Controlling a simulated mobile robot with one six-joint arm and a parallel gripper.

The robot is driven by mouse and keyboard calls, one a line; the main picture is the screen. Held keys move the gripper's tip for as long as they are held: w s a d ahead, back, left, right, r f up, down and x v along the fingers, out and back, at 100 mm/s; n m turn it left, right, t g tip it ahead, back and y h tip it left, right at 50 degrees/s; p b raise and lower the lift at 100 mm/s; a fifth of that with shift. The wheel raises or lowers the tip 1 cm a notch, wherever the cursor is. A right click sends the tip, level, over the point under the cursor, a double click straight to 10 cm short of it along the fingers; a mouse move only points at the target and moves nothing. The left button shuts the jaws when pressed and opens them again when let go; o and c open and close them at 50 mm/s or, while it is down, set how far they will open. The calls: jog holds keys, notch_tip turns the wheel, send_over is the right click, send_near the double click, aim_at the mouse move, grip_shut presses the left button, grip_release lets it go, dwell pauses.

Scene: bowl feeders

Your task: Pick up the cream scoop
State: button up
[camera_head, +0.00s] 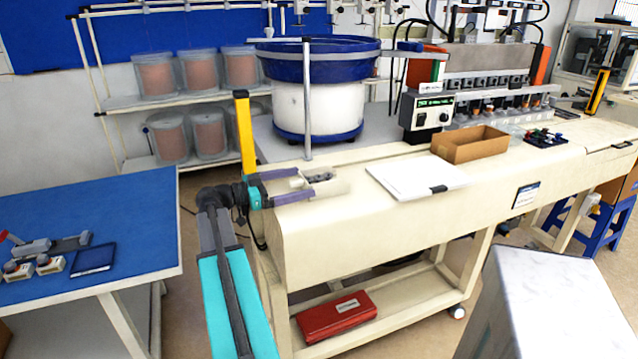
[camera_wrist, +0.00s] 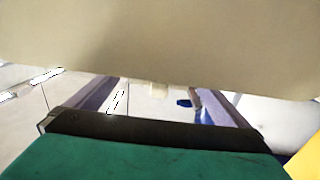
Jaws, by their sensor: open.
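The cream scoop (camera_head: 330,189) rests near the left end of the cream bench top, with small grey parts in it. Its short handle (camera_head: 297,184) points left toward my gripper (camera_head: 303,182). My gripper is open, with its two grey-purple fingers on either side of the handle; I cannot tell whether they touch it. In the wrist view my gripper (camera_wrist: 157,98) shows both fingers apart, with a small cream stub (camera_wrist: 158,90) between them. A large cream surface fills the top of that view, hiding the fingertips.
A blue-rimmed bowl feeder (camera_head: 318,60) stands behind the scoop. A yellow post (camera_head: 245,133) rises close behind my gripper. A white board (camera_head: 415,178) and a cardboard box (camera_head: 470,146) lie to the right. A blue-topped table (camera_head: 125,215) stands at left.

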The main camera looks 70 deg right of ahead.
aim_at(315, 178)
jog(key=shift+s+d, duration=0.25)
jog(key=shift+s, duration=0.1)
jog(key=shift+r+p+x, duration=0.1)
jog(key=shift+p+x, duration=0.35)
jog(key=shift+x, duration=0.55)
jog(key=shift+r+p+x, duration=0.15)
jog(key=shift+p+x, duration=0.25)
jog(key=shift+x, duration=0.65)
jog(key=shift+s+d, duration=0.35)
jog(key=shift+s, duration=0.05)
jog(key=shift+c, duration=0.4)
jog(key=c, duration=1.1)
